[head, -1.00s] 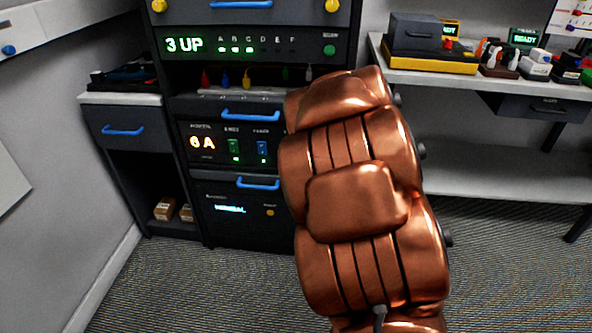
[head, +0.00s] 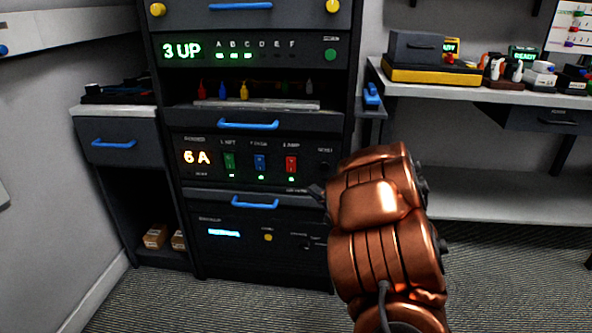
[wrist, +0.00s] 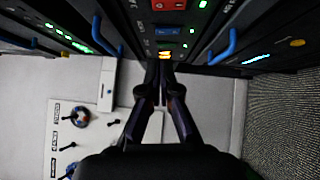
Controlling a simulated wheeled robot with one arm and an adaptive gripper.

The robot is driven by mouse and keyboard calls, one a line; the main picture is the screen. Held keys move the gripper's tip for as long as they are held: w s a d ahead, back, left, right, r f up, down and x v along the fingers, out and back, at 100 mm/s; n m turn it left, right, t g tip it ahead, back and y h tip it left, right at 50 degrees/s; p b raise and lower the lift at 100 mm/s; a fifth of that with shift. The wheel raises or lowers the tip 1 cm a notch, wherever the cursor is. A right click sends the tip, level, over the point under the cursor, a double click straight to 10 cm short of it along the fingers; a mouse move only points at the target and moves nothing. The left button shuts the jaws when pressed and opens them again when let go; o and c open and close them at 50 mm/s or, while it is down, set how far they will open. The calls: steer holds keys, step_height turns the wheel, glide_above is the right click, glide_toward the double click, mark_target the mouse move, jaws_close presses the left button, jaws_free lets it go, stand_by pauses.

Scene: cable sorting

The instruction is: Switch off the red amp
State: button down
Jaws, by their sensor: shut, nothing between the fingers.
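The red amp switch (head: 291,163) is the rightmost of three coloured rockers on the power panel, beside a green one (head: 229,161) and a blue one (head: 260,162). A small green lamp is lit below each. In the wrist view the red switch (wrist: 168,4) is at the top edge, partly cut off, with the blue switch (wrist: 167,31) below it. My gripper (wrist: 160,68) is shut and empty, its fingertips near the panel front, below the blue switch in that picture. I cannot tell whether they touch the panel. In the head view my arm hides most of the gripper.
The panel shows an orange "6 A" display (head: 197,157). Blue drawer handles (head: 249,125) (head: 255,202) stick out above and below the switch row. An upper panel reads "3 UP" (head: 182,50). A bench (head: 470,90) with devices stands at right. Carpet in front is clear.

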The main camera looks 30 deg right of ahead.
steer(key=b, duration=0.3)
glide_toward(288, 161)
steer(key=w+a, duration=0.3)
steer(key=shift+w+d+r+b, duration=0.15)
steer(key=shift+w+d+b, duration=0.05)
steer(key=shift+w+d, duration=0.5)
steer(key=shift+w+d+r+b, duration=0.2)
steer(key=shift+w+d, duration=0.35)
steer(key=shift+w, duration=0.25)
